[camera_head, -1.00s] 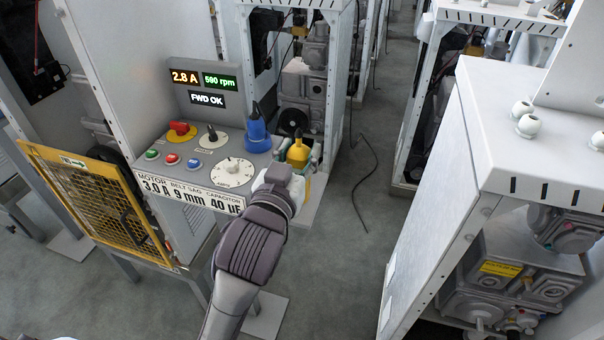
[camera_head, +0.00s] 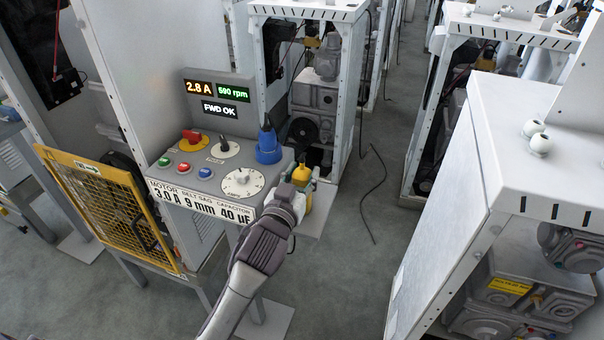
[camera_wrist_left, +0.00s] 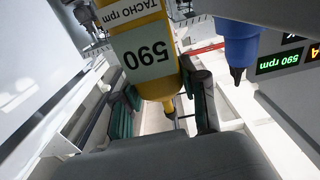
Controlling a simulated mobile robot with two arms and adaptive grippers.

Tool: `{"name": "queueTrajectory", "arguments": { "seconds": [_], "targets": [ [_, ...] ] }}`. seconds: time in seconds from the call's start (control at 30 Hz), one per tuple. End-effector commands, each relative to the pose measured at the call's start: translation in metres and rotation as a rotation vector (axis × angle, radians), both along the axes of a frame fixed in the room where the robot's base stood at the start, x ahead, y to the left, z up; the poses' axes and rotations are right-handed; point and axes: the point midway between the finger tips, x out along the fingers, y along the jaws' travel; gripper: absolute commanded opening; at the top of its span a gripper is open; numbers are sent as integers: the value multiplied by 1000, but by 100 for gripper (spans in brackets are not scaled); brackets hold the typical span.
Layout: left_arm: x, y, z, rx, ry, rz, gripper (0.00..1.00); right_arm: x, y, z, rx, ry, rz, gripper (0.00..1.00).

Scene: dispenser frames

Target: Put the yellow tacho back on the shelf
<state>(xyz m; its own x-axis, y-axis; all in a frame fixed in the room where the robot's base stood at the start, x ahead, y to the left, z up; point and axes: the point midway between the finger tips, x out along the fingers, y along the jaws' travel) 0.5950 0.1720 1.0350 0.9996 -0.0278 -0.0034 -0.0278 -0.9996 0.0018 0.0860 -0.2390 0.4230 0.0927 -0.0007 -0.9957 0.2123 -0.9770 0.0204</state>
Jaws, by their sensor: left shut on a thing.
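The yellow tacho (camera_head: 301,175) is held at the right front corner of the grey console. My left gripper (camera_wrist_left: 166,100) is shut on it; the fingers lie on both sides of its narrowing end in the left wrist view. I cannot tell whether the tacho touches the console's edge. No separate shelf can be made out clearly. My right gripper is not in view.
A blue pointed tool (camera_head: 268,149) stands on the console top (camera_head: 218,158), left of the tacho, beside a white dial (camera_head: 243,182). A yellow mesh guard (camera_head: 100,205) is at left. A white cabinet (camera_head: 470,170) stands at right, with open floor between.

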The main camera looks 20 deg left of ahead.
Motion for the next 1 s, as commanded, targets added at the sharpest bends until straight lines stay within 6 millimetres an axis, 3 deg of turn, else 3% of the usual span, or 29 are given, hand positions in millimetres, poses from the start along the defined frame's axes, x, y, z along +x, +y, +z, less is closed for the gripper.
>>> {"name": "queueTrajectory", "arguments": {
  "seconds": [0.17, 0.2, 0.33, 0.73, 0.87, 1.0],
  "targets": [
    [0, 0, -2, 0, -1, 0, 1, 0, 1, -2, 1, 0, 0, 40],
    [0, 0, -3, 0, 1, 0, 44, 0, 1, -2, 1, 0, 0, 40],
    [0, 0, -3, 0, 1, 0, 66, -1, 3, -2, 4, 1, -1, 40],
    [-2, 0, 1, 0, 1, 0, 68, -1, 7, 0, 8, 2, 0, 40],
    [-21, 0, -2, 0, 2, 0, 68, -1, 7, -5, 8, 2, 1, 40],
    [-52, 1, -3, -2, 2, -1, 68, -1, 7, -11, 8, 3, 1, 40]
  ]
}}
